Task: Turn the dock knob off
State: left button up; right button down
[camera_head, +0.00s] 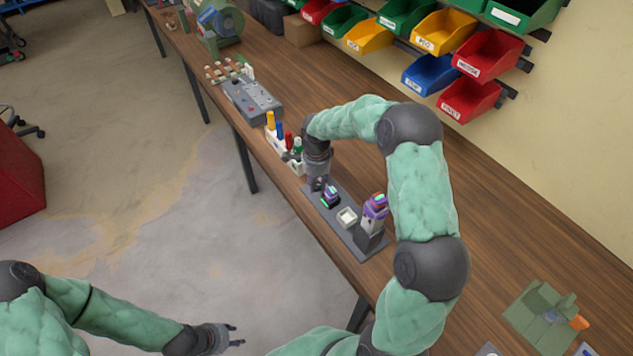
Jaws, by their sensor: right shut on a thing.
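A dark grey dock plate (355,238) lies along the near edge of the wooden workbench. How the knob is turned cannot be seen. My left gripper (238,335) is open and empty over the floor, clear of the bench.
A white holder (292,163) with coloured bottles stands just beyond my right gripper. A grey box with small controls (252,101) lies farther along. Coloured bins (440,32) hang on the wall. A green fixture (541,312) sits at the lower right. The bench behind my right arm is clear.

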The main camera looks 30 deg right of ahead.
aim_at(316, 185)
jog(key=n+p, duration=0.1)
jog(key=n, duration=0.4)
jog(key=shift+n+p, duration=0.3)
jog(key=shift+n, duration=0.1)
jog(key=n+p, duration=0.1)
jog(key=n, duration=0.4)
jog(key=shift+n, duration=0.4)
jog(key=c, duration=0.9)
grip_release()
jog(key=shift+c, duration=0.2)
jog(key=shift+r, duration=0.15)
notch_tip(316, 185, up, 12)
